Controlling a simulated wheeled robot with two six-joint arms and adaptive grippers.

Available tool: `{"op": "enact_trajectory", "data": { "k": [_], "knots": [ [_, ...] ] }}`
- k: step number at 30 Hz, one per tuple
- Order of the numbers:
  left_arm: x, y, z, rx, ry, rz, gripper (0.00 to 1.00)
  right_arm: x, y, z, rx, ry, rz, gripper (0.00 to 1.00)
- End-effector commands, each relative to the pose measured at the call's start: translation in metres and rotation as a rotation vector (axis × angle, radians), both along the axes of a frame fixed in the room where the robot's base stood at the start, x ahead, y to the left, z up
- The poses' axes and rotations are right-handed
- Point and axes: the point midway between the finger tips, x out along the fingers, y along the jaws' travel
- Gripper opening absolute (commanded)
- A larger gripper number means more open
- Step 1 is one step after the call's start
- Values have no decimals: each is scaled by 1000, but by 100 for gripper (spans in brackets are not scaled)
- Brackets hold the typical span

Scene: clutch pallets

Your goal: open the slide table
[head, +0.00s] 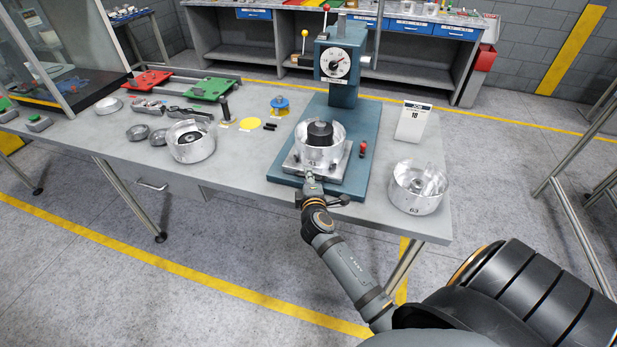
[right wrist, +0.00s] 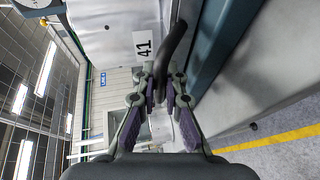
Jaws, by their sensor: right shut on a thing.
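The slide table (head: 341,172) is a grey metal plate on the blue press base, under the press head. A silver clutch housing marked 41 (head: 330,156) with a black part inside stands on it; its number label (right wrist: 144,44) shows close up in the right wrist view. My right gripper (head: 312,184) is at the front edge of the slide table. In the right wrist view its fingers (right wrist: 163,85) are shut on a dark curved handle (right wrist: 176,45). The gripper hides part of the handle in the head view. My left gripper is not in view.
The teal press (head: 341,60) with its dial stands behind the housing. A housing marked 63 (head: 414,206) and a sign (head: 411,122) are to the right. Another housing (head: 190,151), small rings and a yellow disc (head: 253,124) lie left. The table front is bare left of the press base.

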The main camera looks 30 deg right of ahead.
Motion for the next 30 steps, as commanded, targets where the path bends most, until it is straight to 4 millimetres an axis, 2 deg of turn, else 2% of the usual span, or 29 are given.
{"op": "enact_trajectory", "data": {
  "k": [6,7,12,22,30],
  "knots": [
    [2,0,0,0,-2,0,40,0,0,0,0,0,0,0],
    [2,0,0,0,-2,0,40,0,0,0,0,0,0,11],
    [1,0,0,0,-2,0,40,0,0,0,0,0,0,34],
    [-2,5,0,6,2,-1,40,-3,2,0,1,-1,1,34],
    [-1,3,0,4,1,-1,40,-45,23,9,4,0,-1,34]
  ]
}}
